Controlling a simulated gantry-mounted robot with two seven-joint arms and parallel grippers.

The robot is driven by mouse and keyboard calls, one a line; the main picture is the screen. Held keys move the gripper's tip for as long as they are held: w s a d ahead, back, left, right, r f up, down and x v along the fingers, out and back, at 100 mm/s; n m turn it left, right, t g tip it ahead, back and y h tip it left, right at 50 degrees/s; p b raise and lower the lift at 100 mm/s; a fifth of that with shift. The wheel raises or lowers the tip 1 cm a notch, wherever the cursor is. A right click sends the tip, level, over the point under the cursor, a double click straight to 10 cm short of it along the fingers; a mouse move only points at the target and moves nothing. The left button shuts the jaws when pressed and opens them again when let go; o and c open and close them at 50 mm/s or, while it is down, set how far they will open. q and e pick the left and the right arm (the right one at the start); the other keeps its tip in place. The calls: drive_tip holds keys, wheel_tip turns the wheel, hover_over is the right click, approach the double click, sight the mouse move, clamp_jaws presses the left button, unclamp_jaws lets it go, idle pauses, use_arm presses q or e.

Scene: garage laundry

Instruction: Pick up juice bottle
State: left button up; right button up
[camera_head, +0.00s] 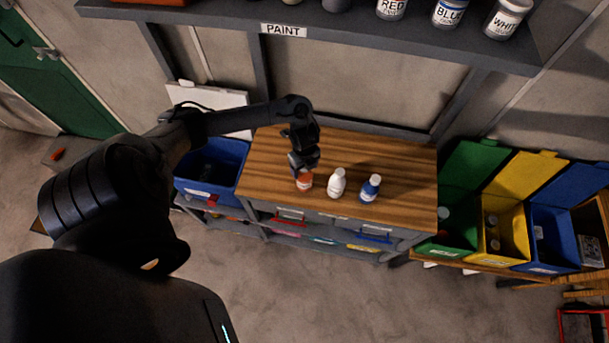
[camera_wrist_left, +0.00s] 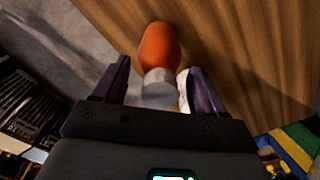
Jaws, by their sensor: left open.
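The juice bottle, an orange bottle (camera_head: 305,183), stands at the front left of the wooden worktop, mostly under my left gripper (camera_head: 302,164). In the left wrist view its orange body (camera_wrist_left: 159,45) and its pale grey cap show between the two spread fingers of my left gripper (camera_wrist_left: 158,68). The fingers are open on either side of the bottle, and I cannot tell that they touch it. A white bottle (camera_head: 337,183) stands just to the right, and part of it (camera_wrist_left: 183,88) shows beside the right-hand finger. My right gripper is out of view.
A blue-labelled bottle (camera_head: 370,188) stands further right on the wooden worktop (camera_head: 405,165). A blue bin (camera_head: 238,152) is left of the worktop. Green, yellow (camera_head: 512,207) and blue bins stand at the right. A paint shelf (camera_head: 360,38) overhangs behind. The right part of the worktop is clear.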

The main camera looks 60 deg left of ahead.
use_arm(q)
drive_tip(key=shift+c, duration=0.5)
clamp_jaws()
